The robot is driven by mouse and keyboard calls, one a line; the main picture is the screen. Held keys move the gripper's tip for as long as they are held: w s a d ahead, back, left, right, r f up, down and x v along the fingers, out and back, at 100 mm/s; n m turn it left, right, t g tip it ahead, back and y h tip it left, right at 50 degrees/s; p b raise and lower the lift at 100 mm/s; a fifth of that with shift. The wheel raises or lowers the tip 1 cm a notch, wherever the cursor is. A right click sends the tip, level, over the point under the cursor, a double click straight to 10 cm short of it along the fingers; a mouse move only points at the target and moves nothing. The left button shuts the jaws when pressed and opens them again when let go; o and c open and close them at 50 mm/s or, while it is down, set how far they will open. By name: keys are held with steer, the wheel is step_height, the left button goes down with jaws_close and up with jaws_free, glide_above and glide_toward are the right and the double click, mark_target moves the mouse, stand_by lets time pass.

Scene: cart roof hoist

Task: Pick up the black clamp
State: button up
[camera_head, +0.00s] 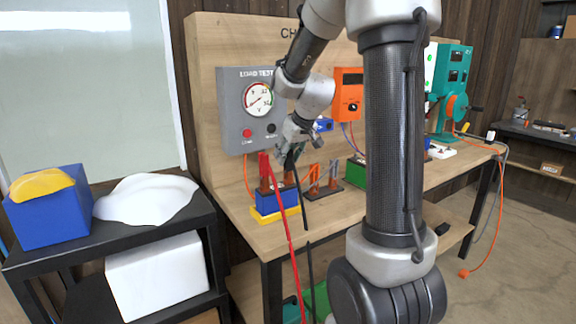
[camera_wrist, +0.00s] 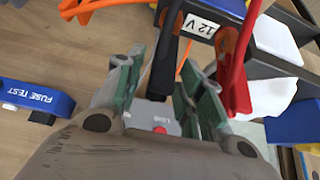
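The black clamp (camera_wrist: 165,62) is on the blue 12 V battery (camera_wrist: 200,8), and its lower end lies between my gripper's fingers in the wrist view. In the head view the black clamp (camera_head: 289,162) shows just under my gripper (camera_head: 294,147). My gripper (camera_wrist: 163,92) is open, its green-padded fingers on both sides of the clamp, with a visible gap at the left finger. Contact with the right finger cannot be told. The red clamp (camera_wrist: 236,68) is close beside the right finger; it also shows in the head view (camera_head: 264,168).
The battery (camera_head: 280,201) stands on a yellow base at the bench's front edge. Red and black cables (camera_head: 286,222) hang over that edge. The load tester panel (camera_head: 250,108) stands behind. A blue fuse test box (camera_wrist: 36,98) and orange-handled parts (camera_head: 323,180) are nearby.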

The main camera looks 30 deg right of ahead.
jaws_close()
step_height(320, 180, up, 10)
stand_by(0.5)
steer(key=shift+s, duration=0.15)
